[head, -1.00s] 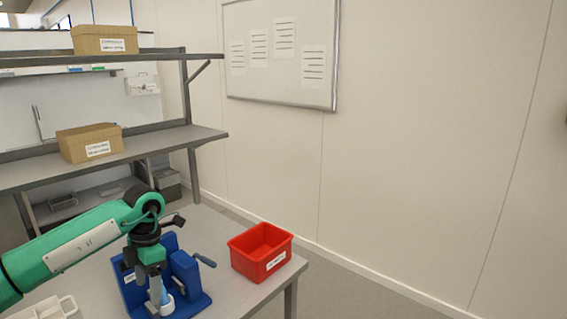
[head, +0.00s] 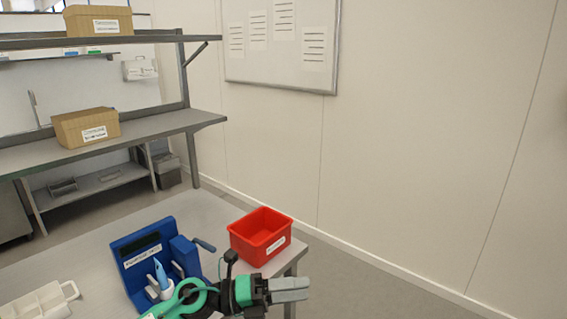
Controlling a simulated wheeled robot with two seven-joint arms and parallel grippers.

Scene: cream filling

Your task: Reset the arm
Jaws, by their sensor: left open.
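My left gripper (head: 300,289) is at the bottom of the head view, pointing right, in front of the red bin and near the table's right edge. It is open, with nothing seen between its fingers. Part of my green and black left arm shows behind it and hides the lower right of the blue stand (head: 130,242). The blue stand is on the table and has a side handle. A light-blue pointed object (head: 161,272) stands tilted in a white holder in the stand, apart from the gripper. My right gripper is out of view.
An open red bin (head: 260,238) stands at the table's right corner. A white divided tray (head: 42,300) lies at the lower left. The grey table (head: 185,207) is clear behind the stand. Shelves with cardboard boxes (head: 86,127) stand at the back left.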

